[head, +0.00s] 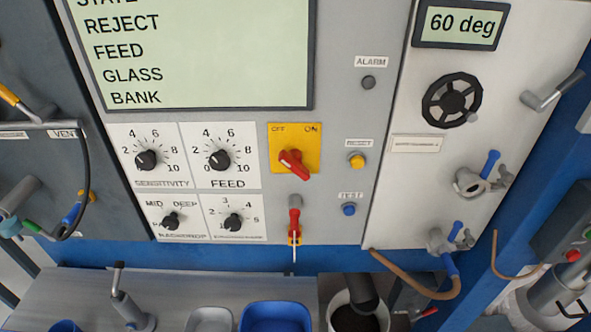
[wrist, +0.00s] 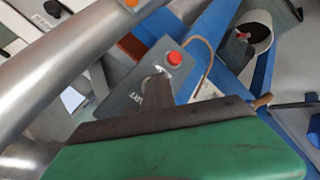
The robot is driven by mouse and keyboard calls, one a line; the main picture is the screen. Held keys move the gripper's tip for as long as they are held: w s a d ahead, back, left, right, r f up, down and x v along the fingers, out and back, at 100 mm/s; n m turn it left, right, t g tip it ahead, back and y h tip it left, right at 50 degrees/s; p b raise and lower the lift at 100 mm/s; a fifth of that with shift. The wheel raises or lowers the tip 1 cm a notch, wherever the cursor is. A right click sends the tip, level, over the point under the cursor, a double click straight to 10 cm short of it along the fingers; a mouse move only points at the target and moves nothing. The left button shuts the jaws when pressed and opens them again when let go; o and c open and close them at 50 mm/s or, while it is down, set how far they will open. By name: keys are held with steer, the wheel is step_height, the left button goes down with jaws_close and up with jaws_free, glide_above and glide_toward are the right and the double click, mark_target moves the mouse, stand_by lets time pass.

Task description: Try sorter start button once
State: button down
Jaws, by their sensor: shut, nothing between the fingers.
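A grey push-button box (head: 560,235) is at the right edge in the head view, with a red button (head: 573,255) and a green button (head: 588,233). The box (wrist: 125,100) also shows in the wrist view, with its red button (wrist: 174,57) and a partly covered label ending in "RT" (wrist: 136,97). My gripper (wrist: 157,78) has a green body and dark narrow fingers. They are shut and empty. In the picture the fingertips lie over the box face, between the label and the red button. No green button shows there. I cannot tell whether the fingertips touch the box.
The central panel has a screen (head: 200,50), dials, a red switch (head: 293,162) and small buttons. Valves (head: 470,183) and a brown hose (head: 420,285) are on the white panel. Blue posts (head: 510,200) stand beside the button box. Trays (head: 275,318) and a bucket (head: 345,318) are below.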

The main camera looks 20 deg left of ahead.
steer(key=shift+s+d, duration=0.3)
steer(key=shift+s, duration=0.55)
steer(key=s, duration=0.2)
steer(key=s+d, duration=0.1)
steer(key=s+d+b, duration=0.1)
steer(key=s, duration=0.1)
steer(key=shift+s, duration=0.3)
